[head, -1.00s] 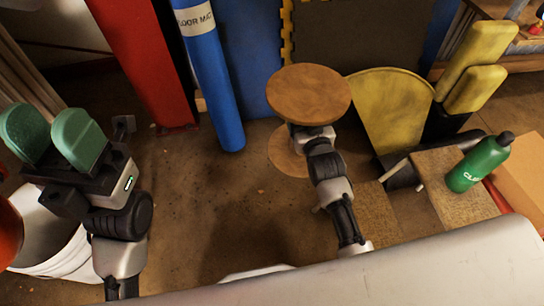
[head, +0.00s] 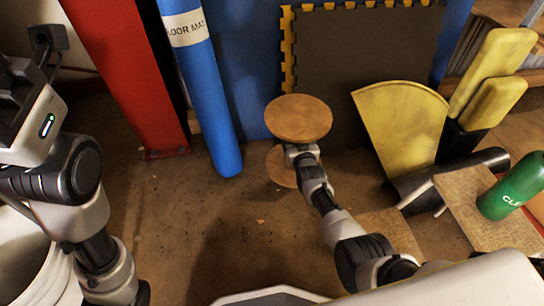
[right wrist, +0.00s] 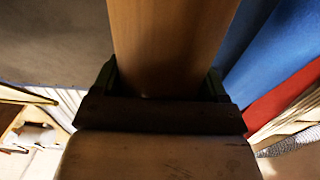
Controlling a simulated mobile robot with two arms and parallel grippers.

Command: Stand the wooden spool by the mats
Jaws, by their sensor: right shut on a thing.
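The wooden spool (head: 298,118) is upright in the head view, its round top disc facing up and its lower disc (head: 281,166) partly showing below. My right gripper (head: 301,152) is at its core between the discs, shut on it. In the right wrist view the spool's wooden core (right wrist: 172,45) stands between the two dark fingers (right wrist: 165,85). The mats are a rolled blue floor mat (head: 203,90) leaning left of the spool and a dark mat with yellow toothed edge (head: 365,60) behind it. I cannot tell whether the spool touches the floor.
A red post (head: 128,70) stands left of the blue roll. Yellow pads (head: 402,125) are at the right, with a green bottle (head: 512,187) on a wooden board (head: 470,210). A white bucket (head: 30,262) is at the lower left. Floor left of the spool is clear.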

